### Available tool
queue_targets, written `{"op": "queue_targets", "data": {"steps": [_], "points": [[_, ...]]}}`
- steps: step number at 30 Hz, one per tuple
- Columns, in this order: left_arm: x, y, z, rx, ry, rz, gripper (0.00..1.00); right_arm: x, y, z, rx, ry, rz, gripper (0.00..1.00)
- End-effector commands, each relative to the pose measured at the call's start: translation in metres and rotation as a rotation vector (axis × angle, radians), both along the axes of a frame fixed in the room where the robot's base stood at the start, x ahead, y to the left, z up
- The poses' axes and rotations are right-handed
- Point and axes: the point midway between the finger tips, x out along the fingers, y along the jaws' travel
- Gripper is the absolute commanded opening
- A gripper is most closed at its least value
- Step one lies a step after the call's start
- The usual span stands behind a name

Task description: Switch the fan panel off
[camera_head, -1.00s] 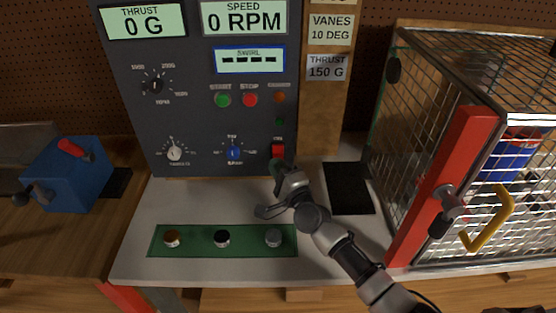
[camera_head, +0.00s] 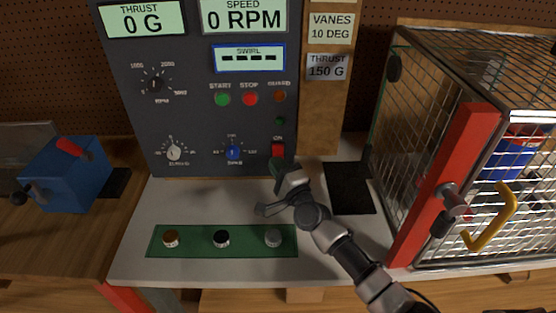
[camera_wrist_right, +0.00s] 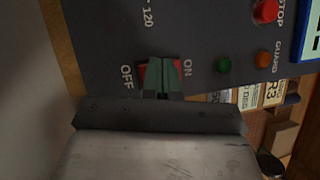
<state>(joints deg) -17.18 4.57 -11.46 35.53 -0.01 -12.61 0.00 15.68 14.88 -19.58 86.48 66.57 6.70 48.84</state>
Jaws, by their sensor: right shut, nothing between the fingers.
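The fan panel (camera_head: 195,120) is a dark upright board reading 0 G and 0 RPM. Its red rocker switch (camera_head: 278,150) sits at the lower right under an ON label. My right gripper (camera_head: 277,167) is shut and empty, its green fingertips at the switch's lower end. In the right wrist view, the fingertips (camera_wrist_right: 162,76) cover much of the red switch (camera_wrist_right: 146,78), between the OFF label on the left and ON on the right. I cannot tell whether they touch it or which way it is tipped. My left gripper is not in view.
A wire cage (camera_head: 470,150) with a red post and yellow handle stands to the right. A black pad (camera_head: 350,190) lies beside my right arm. A green strip (camera_head: 197,249) with several knobs lies in front.

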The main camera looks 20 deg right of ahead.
Motion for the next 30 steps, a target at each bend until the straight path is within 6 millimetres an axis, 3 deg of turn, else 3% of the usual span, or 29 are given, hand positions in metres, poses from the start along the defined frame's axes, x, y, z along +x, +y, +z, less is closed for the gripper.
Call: {"op": "queue_targets", "data": {"steps": [30], "points": [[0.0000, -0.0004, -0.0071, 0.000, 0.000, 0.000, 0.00, 0.0067, -0.0019, -0.0028, 0.000, 0.000, 0.000, 0.00]]}}
